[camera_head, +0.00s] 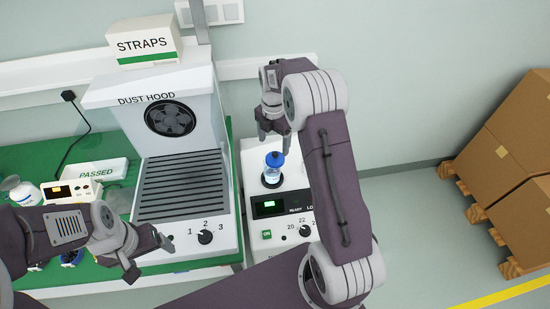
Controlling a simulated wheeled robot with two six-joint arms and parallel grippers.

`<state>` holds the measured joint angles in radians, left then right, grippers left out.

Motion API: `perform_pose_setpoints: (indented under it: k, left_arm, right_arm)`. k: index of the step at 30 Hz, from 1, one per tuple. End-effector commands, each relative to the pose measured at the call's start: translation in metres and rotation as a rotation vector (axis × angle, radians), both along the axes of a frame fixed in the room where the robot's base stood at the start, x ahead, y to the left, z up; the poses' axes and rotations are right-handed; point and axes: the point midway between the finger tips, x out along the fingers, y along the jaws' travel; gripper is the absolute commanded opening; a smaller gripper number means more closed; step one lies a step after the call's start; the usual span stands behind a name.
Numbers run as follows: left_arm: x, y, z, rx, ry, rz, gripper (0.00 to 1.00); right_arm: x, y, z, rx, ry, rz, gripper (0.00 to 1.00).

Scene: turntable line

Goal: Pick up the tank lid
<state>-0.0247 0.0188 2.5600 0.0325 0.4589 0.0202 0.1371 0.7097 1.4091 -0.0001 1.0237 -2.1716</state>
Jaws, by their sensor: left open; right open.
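A small clear vessel (272,176) with blue contents stands upright in the dark round seat of a white device. Its blue lid (275,159) is on top, and I take this for the tank lid. My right gripper (275,143) is open, pointing down just above the blue lid, with no clear contact. It looks empty. My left gripper (150,261) is open and empty at the lower left, in front of the dust hood and far from the lid.
The white device (262,232) has a lit green display and a knob. The dust hood (186,230) stands left of it. A PASSED tray (95,171), a white jar (25,193) and a small meter (70,192) are on the green bench. Cardboard boxes (500,150) stand at right.

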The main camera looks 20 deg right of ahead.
Motion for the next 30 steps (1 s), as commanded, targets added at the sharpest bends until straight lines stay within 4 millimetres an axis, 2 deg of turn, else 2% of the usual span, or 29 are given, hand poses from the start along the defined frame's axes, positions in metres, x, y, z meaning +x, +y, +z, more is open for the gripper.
perform_pose_setpoints:
  k: [5,12,20,23,24,27,28,29,30]
  left_arm:
    - [0.000,0.000,0.001,0.000,0.000,0.000,0.81]
    - [0.000,0.000,0.004,0.000,0.000,0.000,0.81]
    - [0.000,0.000,0.004,0.000,0.000,0.000,0.81]
    - [0.000,0.000,0.004,0.000,0.000,0.000,0.81]
    - [0.000,0.000,0.004,0.000,0.000,0.000,0.81]
    - [0.000,0.000,0.004,0.000,0.000,0.000,0.81]
    - [0.000,0.000,0.004,0.000,0.000,0.000,0.81]
    - [0.000,0.000,0.004,0.000,0.000,0.000,0.81]
    - [0.000,0.000,0.004,0.000,0.000,0.000,0.81]
  right_arm:
    - [-0.002,-0.001,-0.009,0.000,0.002,0.000,0.80]
    - [-0.006,-0.002,-0.049,0.000,0.002,0.000,0.80]
    - [-0.005,-0.002,-0.054,0.000,-0.001,0.000,0.80]
    - [-0.005,-0.002,-0.054,0.000,-0.001,0.000,0.55]
    - [-0.005,-0.002,-0.053,0.000,-0.001,0.000,0.44]
    - [-0.005,-0.002,-0.053,0.000,-0.001,0.000,0.20]
    - [-0.005,-0.002,-0.053,0.000,-0.001,0.000,0.20]
    - [-0.005,-0.002,-0.053,0.000,-0.001,0.000,0.14]
    - [-0.005,-0.002,-0.053,0.000,-0.001,0.000,0.14]
